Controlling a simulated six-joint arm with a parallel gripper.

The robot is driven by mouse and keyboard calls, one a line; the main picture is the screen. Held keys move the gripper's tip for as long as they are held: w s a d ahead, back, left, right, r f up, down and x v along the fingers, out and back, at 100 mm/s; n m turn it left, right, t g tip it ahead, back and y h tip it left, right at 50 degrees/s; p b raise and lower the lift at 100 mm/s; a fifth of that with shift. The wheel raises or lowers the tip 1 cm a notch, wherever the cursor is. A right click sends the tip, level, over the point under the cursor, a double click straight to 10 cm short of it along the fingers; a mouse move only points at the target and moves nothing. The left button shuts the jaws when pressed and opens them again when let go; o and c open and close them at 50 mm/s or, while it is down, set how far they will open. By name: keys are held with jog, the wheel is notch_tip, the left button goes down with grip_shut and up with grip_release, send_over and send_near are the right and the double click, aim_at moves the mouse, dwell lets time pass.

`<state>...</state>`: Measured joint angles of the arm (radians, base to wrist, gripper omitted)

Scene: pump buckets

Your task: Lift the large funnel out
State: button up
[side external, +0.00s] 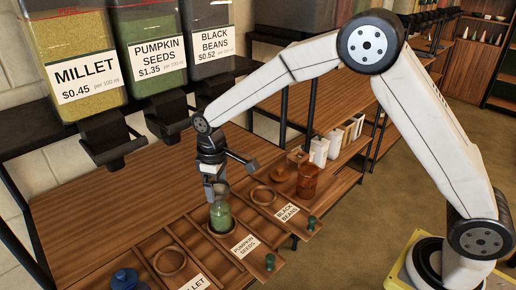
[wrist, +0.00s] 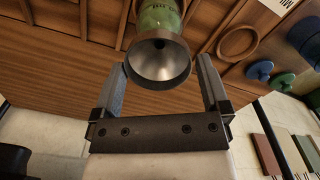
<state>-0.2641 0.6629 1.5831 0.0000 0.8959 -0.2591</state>
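A metal funnel (wrist: 160,66) sits with its wide mouth toward my wrist camera, over the neck of a green glass jar (wrist: 160,16). In the side view the green jar (side external: 220,217) stands upright in the round recess of the pumpkin seeds tray, with the funnel (side external: 222,189) on top, partly hidden by my gripper. My gripper (wrist: 160,66) has its two fingers apart, one on each side of the funnel's rim. Slim gaps seem to show, and no firm contact is clear. The funnel's lower spout is hidden. In the side view my gripper (side external: 215,188) is right at the funnel.
An amber jar (side external: 308,180) stands in the black beans tray (side external: 288,212) to the right. An empty round recess (side external: 170,261) and a blue object (side external: 125,280) lie to the left. Millet (side external: 75,60), pumpkin seeds (side external: 155,55) and black beans dispensers (side external: 207,40) hang behind and above.

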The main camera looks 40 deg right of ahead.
aim_at(217, 187)
jog(key=c, duration=0.6)
jog(key=shift+r, duration=3.05)
jog(key=shift+r, duration=0.1)
